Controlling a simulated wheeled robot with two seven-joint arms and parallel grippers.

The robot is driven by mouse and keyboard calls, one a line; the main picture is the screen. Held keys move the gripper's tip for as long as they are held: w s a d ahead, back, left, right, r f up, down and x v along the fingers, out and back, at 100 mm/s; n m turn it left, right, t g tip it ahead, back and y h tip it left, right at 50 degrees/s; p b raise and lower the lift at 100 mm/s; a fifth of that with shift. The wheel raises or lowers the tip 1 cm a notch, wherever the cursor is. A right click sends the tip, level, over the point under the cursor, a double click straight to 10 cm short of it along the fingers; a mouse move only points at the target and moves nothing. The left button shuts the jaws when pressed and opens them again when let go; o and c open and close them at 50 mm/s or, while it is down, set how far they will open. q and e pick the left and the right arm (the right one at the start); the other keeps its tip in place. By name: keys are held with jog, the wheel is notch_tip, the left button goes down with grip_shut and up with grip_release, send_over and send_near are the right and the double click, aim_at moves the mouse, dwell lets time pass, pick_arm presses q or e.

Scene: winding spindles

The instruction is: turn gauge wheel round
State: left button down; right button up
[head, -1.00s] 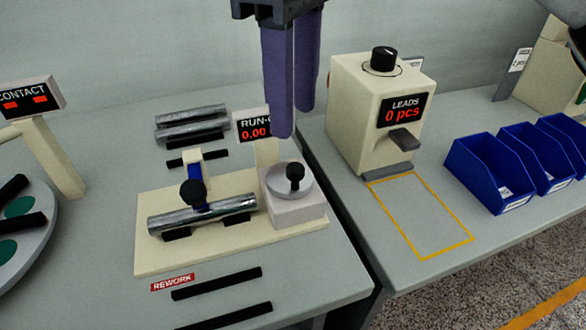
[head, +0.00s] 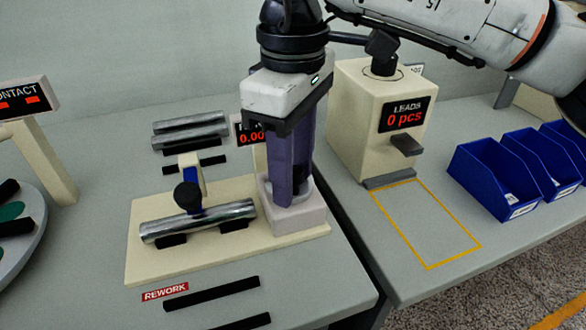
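The gauge wheel (head: 308,192) is a pale grey disc on an off-white block (head: 297,216) at the right end of the fixture. My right gripper (head: 291,192) points straight down over it, its purple fingertips at the wheel's dark knob. The fingers hide most of the wheel and knob, so I cannot tell whether they are closed on the knob. A shiny metal spindle (head: 205,219) lies on the cream fixture plate (head: 150,269) under a black-knobbed clamp (head: 187,196). The run-out display (head: 247,138) behind is partly covered by my gripper. My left gripper is not in view.
The cream LEADS box (head: 357,125) stands to the right, close beside my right arm, reading 0 pcs. Blue bins (head: 495,180) sit farther right. Spare spindles (head: 190,130) lie behind the fixture. A yellow-outlined area (head: 425,225) is empty.

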grip_shut()
